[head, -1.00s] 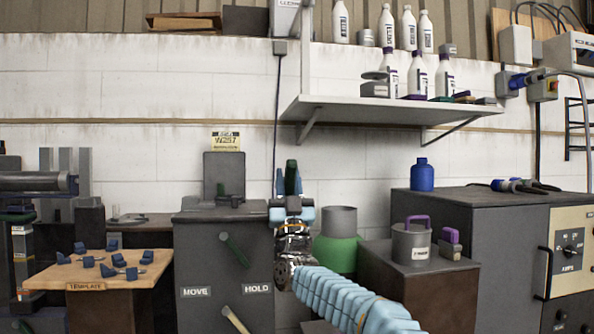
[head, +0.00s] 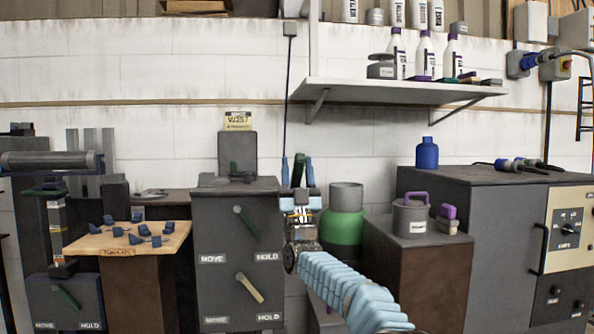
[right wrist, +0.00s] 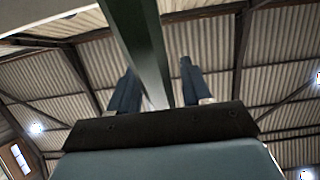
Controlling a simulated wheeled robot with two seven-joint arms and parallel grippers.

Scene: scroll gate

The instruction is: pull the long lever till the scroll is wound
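My right gripper (head: 298,172) points upward beside the dark grey cabinet in the head view. Its two blue fingers stand apart, with a dark green bar (head: 298,174) between them. In the right wrist view the green bar (right wrist: 150,50) runs between the two fingers, with a clear gap at the right finger. I cannot tell whether this bar is the long lever. The cabinet front carries a green-handled lever (head: 247,224) and a beige lever (head: 250,288) between MOVE and HOLD labels. A grey horizontal roller (head: 48,161) sits at far left. My left gripper is out of view.
A wooden-topped table (head: 90,243) with several small blue pieces stands left of the cabinet. A green and grey canister (head: 343,228) and a brown box (head: 440,280) with a grey can (head: 411,218) stand right of my gripper. A wall shelf (head: 400,92) hangs above.

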